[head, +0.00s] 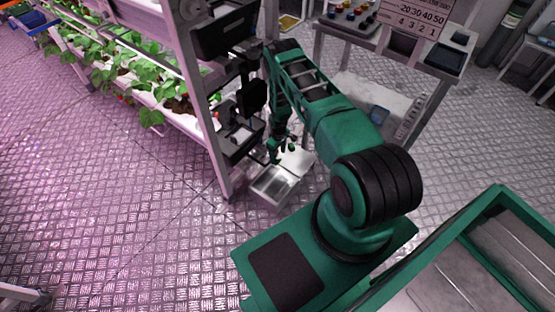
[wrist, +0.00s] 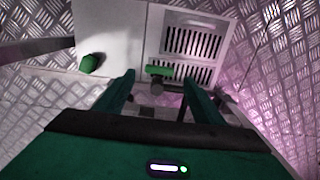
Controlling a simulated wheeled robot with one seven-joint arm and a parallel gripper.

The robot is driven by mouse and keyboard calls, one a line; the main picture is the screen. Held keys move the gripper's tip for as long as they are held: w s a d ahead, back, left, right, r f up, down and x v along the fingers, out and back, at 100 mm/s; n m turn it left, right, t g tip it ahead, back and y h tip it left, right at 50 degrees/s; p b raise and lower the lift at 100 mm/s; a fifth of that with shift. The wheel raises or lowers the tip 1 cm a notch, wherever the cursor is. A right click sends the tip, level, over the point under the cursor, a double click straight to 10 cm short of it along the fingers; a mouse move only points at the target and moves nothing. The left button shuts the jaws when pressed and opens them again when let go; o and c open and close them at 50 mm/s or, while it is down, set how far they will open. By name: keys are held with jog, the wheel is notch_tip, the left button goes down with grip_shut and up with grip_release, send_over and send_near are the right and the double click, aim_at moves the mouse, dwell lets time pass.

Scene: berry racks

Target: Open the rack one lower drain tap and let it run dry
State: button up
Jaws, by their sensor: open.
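My gripper (wrist: 159,78) is open, its two green fingers pointing at a small tap with a green bar handle (wrist: 158,70). In the wrist view the handle appears between the fingertips, with a gap on each side; I cannot tell how deep it sits between them. The handle lies crosswise in the picture. Whether any water runs from the tap cannot be seen. In the head view my gripper (head: 279,150) is low beside the rack post, above a metal basin (head: 272,186) on the floor. The tap cannot be made out clearly there.
A green knob (wrist: 90,63) sits on a pale panel left of the tap. A slotted white grate (wrist: 192,43) lies beyond it. The rack post (head: 203,110) stands close left of my arm, and a side table (head: 376,45) stands behind. Open floor (head: 110,220) lies left.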

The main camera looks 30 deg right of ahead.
aim_at(278, 161)
jog(key=shift+s+d+f, duration=0.1)
jog(key=shift+f, duration=2)
jog(key=c, duration=1)
